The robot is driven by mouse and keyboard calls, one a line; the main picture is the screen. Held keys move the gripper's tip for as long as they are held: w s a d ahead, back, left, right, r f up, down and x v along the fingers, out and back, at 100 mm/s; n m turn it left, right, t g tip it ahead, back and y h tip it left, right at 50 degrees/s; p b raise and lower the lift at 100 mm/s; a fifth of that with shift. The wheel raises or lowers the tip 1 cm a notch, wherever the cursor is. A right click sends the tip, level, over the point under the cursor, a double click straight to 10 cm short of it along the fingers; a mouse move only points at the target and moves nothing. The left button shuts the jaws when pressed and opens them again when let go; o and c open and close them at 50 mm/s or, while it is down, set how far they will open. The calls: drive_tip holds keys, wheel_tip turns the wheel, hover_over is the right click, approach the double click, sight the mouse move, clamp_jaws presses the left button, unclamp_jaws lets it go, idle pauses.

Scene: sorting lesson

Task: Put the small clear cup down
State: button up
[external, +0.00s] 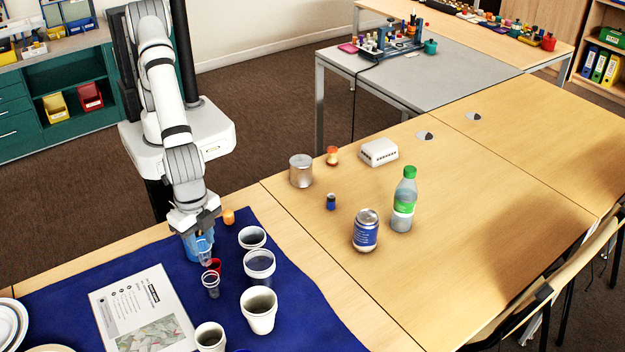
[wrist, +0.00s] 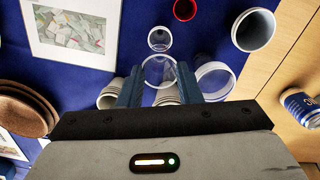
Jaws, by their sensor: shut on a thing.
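My gripper (external: 203,249) is shut on a small clear cup (wrist: 158,71), which shows between the two fingers in the wrist view. In the external view my gripper is over the blue cloth and the held cup is partly hidden by the fingers. I cannot tell whether its base touches the cloth. Another small clear cup (external: 211,286) stands just in front of my gripper. It also shows in the wrist view (wrist: 160,39), beyond the held cup. A small red cup (external: 216,264) stands close beside my gripper.
A larger clear cup (external: 259,263) and white cups (external: 258,311) stand to the right on the blue cloth (external: 290,291). A printed sheet (external: 142,308) lies left; plates (external: 8,325) are at the far left. An orange item (external: 228,216) is behind. A can and bottle stand on bare table.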

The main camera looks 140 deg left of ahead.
drive_tip(key=shift+w+a+r, duration=0.1)
drive_tip(key=shift+a+r, duration=0.05)
drive_tip(key=shift+a, duration=0.1)
drive_tip(key=w+a+f+n+b, duration=0.1)
drive_tip(key=w+a+n, duration=0.15)
drive_tip(key=a, duration=1.45)
drive_tip(key=w+a+n, duration=0.1)
drive_tip(key=a+n, duration=0.2)
drive_tip(key=a, duration=1.5)
drive_tip(key=s+a+f+n, duration=0.15)
drive_tip(key=s+a, duration=0.25)
drive_tip(key=a, duration=0.4)
drive_tip(key=s+a+r+n+b, duration=0.1)
drive_tip(key=s+a+n, duration=0.1)
drive_tip(key=s+a, duration=0.5)
drive_tip(key=s+a+f+n, duration=0.1)
drive_tip(key=s+a, duration=0.1)
drive_tip(key=a, duration=0.8)
drive_tip(key=shift+s+a+f+p, duration=0.1)
drive_tip(key=shift+a+f+p, duration=0.1)
drive_tip(key=shift+f, duration=1.45)
drive_tip(key=shift+a+f+p, duration=0.15)
drive_tip(key=shift+f, duration=1.55)
drive_tip(key=shift+s+a+f+p, duration=0.1)
drive_tip(key=shift+a+f+p, duration=0.1)
drive_tip(key=shift+f, duration=1.45)
